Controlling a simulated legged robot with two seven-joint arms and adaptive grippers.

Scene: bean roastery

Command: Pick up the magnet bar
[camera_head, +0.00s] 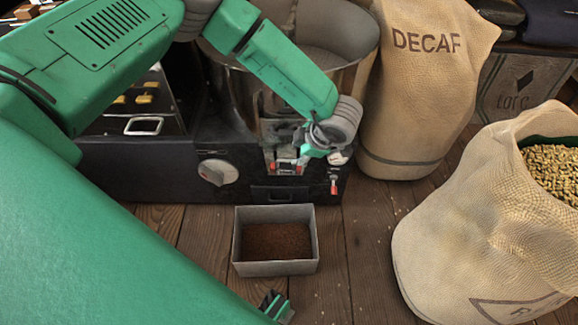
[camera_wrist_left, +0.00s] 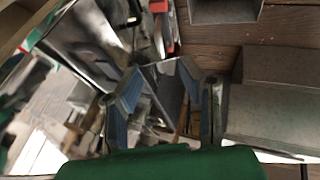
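A small metallic piece with red ends (camera_head: 286,168) sits at the front of the dark roaster; it may be the magnet bar, but it is too small to be sure. My left gripper (camera_head: 306,147) is beside it, in front of the machine, and partly blocks the view. In the left wrist view, the two blue-padded fingers of the gripper (camera_wrist_left: 160,88) stand apart, with no clearly held object between them. A red part shows beyond them near the top. A small black and green tip (camera_head: 278,307) at the lower edge may be my right gripper; most of it is hidden.
A grey box (camera_head: 240,252) of brown grounds stands on the wooden floor before the roaster (camera_head: 125,165). A DECAF sack (camera_head: 415,95) and an open bean sack (camera_head: 465,235) stand on the right. Floor shows between the box and the bean sack.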

